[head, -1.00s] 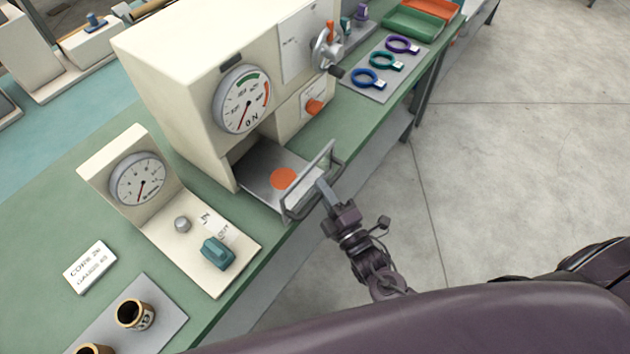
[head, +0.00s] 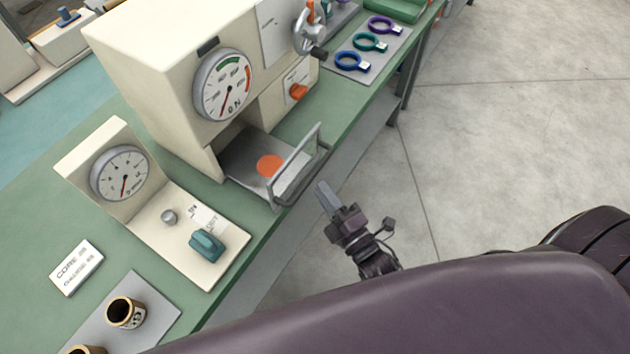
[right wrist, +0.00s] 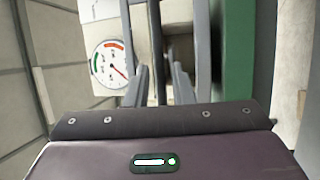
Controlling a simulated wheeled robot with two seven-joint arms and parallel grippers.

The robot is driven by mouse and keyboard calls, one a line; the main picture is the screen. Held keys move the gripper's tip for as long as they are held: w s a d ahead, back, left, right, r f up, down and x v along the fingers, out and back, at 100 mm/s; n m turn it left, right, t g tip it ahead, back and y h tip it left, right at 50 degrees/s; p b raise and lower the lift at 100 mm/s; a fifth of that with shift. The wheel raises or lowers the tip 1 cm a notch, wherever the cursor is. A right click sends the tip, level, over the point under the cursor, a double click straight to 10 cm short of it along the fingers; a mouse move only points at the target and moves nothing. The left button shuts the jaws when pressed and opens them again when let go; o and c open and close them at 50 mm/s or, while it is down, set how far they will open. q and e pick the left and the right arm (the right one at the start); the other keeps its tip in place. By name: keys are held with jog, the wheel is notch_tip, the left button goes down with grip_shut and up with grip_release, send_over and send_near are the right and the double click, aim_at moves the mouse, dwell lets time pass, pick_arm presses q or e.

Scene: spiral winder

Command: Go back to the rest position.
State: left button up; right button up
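My right gripper (head: 325,192) is just in front of the drawer handle (head: 297,165) on the cream machine, apart from it and empty. In the right wrist view its two fingers (right wrist: 161,88) stand apart with a gap between them. The machine's drawer (head: 245,165) is pulled out, with an orange disc (head: 270,165) on its floor. My left gripper is not in view.
Open floor (head: 500,130) lies to the right of the bench.

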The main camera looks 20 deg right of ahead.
jog(key=v, duration=0.2)
jog(key=shift+s+d, duration=0.1)
jog(key=shift+s, duration=0.15)
jog(key=s+d+f+m+g+h, duration=0.1)
jog(key=s+d+f+m+g, duration=0.15)
jog(key=f, duration=0.65)
jog(key=s+d+f+m+g+h+b, duration=0.1)
jog(key=d+f+m+g+h, duration=0.15)
jog(key=f, duration=0.75)
jog(key=s+d+f+m+g+h, duration=0.15)
jog(key=f+m+g, duration=0.25)
jog(key=f, duration=0.5)
jog(key=s+f+m+g, duration=0.4)
jog(key=s+f, duration=0.4)
jog(key=s, duration=0.3)
jog(key=s+d+f+m+g, duration=0.1)
jog(key=s+f+m+g, duration=0.3)
jog(key=s+f, duration=0.5)
jog(key=shift+s+m+g, duration=0.4)
jog(key=shift+s+g, duration=0.3)
jog(key=shift+s, duration=0.4)
